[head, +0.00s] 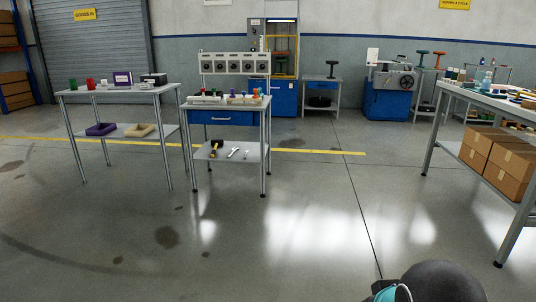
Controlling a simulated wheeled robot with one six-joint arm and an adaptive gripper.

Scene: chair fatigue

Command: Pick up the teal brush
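I cannot make out a teal brush for certain. A small teal, bottle-like item (487,81) stands on the right-hand table (470,94) among several small things too tiny to tell apart. The right part of that table is cut off by the picture edge. My gripper is not in view; only a dark rounded part of my arm with a light-blue cap shows at the bottom right.
Cardboard boxes (510,165) sit on the right table's lower shelf. A left table (115,91) and a middle workbench (226,102) hold small items. A blue machine (387,100) stands behind. The floor (290,215) between the tables is clear.

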